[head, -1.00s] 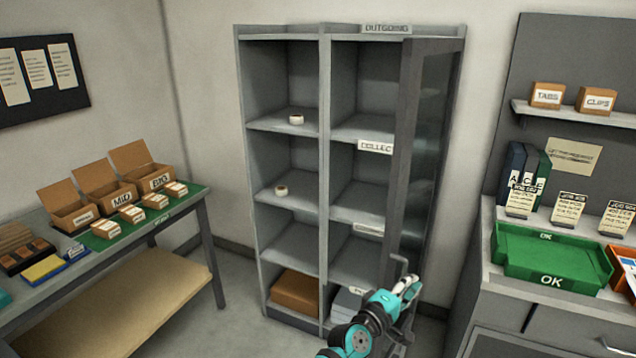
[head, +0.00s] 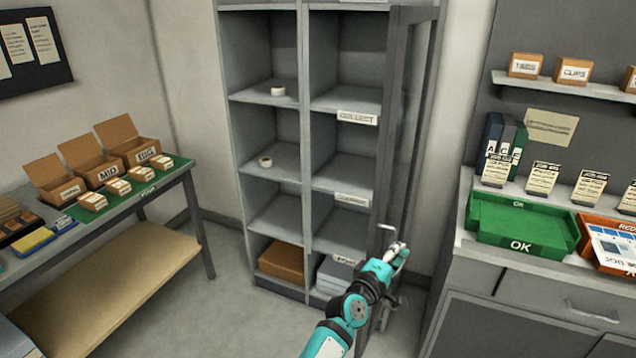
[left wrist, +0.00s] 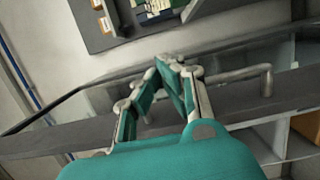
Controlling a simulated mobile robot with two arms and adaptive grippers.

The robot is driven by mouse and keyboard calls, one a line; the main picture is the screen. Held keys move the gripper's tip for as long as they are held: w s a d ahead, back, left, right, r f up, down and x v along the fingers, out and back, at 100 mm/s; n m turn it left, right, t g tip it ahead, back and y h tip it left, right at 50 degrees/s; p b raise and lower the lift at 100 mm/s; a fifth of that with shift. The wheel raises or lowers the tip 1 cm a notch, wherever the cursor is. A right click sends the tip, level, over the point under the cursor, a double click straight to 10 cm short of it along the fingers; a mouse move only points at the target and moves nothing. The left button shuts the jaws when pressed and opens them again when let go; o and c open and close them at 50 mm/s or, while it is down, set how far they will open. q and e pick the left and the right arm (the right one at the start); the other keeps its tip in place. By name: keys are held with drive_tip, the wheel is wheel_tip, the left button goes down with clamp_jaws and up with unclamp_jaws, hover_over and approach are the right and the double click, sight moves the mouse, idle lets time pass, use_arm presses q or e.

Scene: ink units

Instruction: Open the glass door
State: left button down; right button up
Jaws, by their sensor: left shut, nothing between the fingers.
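The glass door (head: 395,130), with a dark grey frame, stands swung out from the right side of the grey cabinet (head: 305,120), leaving its shelves exposed. Its bent metal handle (head: 377,227) sits low on the frame; it also shows in the left wrist view (left wrist: 266,80), right of the fingers. My left gripper (head: 398,248) is shut and empty, close beside the handle and door edge. In the left wrist view, its closed fingertips (left wrist: 170,66) overlap the door frame (left wrist: 50,140); I cannot tell whether they touch it. My right gripper is not in view.
A grey counter with a green OK tray (head: 520,243) and a red tray (head: 590,262) stands right of the door. A table with open cardboard boxes (head: 100,172) stands at the left. The floor (head: 215,315) before the cabinet is clear.

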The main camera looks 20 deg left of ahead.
use_arm(q)
drive_tip(key=v, duration=1.2)
drive_tip(key=s+a+f+m+g+y, duration=0.1)
drive_tip(key=s+f+m+g, duration=0.3)
drive_tip(key=f, duration=0.8)
drive_tip(key=s+a+f+m+g+b, duration=0.1)
drive_tip(key=s+f, duration=0.5)
drive_tip(key=f, duration=0.6)
drive_tip(key=s+a+f+m+g+y, duration=0.1)
drive_tip(key=s+f+m+g, duration=0.25)
drive_tip(key=f, duration=0.95)
drive_tip(key=s+a+f+m+g+y, duration=0.1)
drive_tip(key=s+a+f+m+g, duration=0.1)
drive_tip(key=s+f, duration=0.5)
drive_tip(key=s+a+f+m+g+y+b, duration=0.1)
drive_tip(key=s+a+f+m+g, duration=0.2)
drive_tip(key=s, duration=1.5)
drive_tip(key=s+a+f+m+g+y, duration=0.1)
drive_tip(key=s+a+f+m+g, duration=0.1)
drive_tip(key=s+a+f, duration=0.4)
drive_tip(key=s+f+m, duration=0.1)
drive_tip(key=s+f, duration=0.3)
drive_tip(key=s, duration=0.2)
drive_tip(key=shift+s+a+f+m+g, duration=0.2)
drive_tip(key=shift+s+f+m+g, duration=0.15)
